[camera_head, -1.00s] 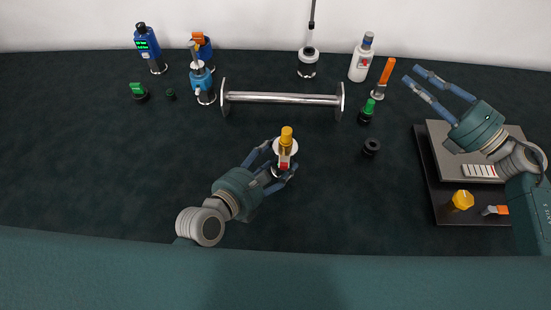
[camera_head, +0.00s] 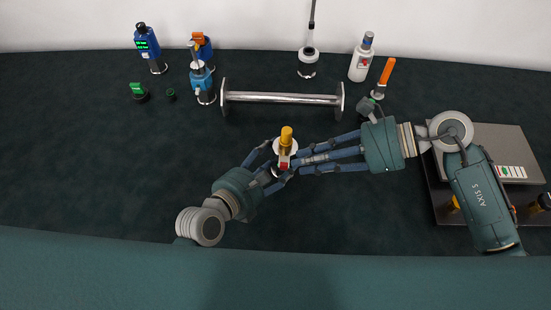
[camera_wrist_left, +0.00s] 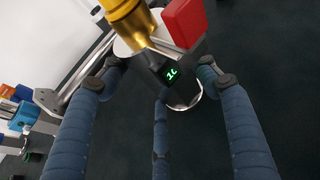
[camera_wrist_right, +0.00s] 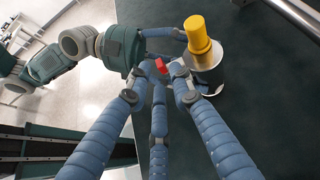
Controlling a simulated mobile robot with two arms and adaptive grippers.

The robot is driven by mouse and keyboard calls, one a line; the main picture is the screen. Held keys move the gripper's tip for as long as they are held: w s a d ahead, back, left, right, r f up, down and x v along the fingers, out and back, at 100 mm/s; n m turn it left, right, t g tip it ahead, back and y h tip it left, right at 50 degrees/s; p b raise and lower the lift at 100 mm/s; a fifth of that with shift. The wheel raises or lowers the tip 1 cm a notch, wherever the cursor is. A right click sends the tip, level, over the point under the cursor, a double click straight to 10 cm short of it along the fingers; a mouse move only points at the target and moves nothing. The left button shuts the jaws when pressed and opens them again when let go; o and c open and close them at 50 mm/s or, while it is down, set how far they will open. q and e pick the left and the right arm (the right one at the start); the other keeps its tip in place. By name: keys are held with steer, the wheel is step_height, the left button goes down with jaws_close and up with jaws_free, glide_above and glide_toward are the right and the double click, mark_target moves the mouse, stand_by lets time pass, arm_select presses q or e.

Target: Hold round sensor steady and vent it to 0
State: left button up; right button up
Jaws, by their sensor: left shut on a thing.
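The round sensor (camera_head: 291,148) has a pale metal disc, a yellow cap (camera_head: 287,134) and a red block-shaped valve part (camera_head: 285,163). My left gripper (camera_head: 272,167) is shut around its body and holds it upright. The left wrist view shows its dark body with a small green display (camera_wrist_left: 172,74), whose digits I cannot read surely, and the red part (camera_wrist_left: 184,21). My right gripper (camera_head: 297,163) reaches in from the right, its fingertips close to the red part, which also shows in the right wrist view (camera_wrist_right: 161,65). Whether they touch it is unclear.
A metal bar with end flanges (camera_head: 280,98) lies behind the sensor. Blue devices (camera_head: 203,82), a white bottle (camera_head: 360,62) and an orange-handled tool (camera_head: 386,72) stand farther back. A grey board (camera_head: 525,143) lies at the right. The table's left front is clear.

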mark_target(286, 164)
steer(key=shift+x, duration=2.8)
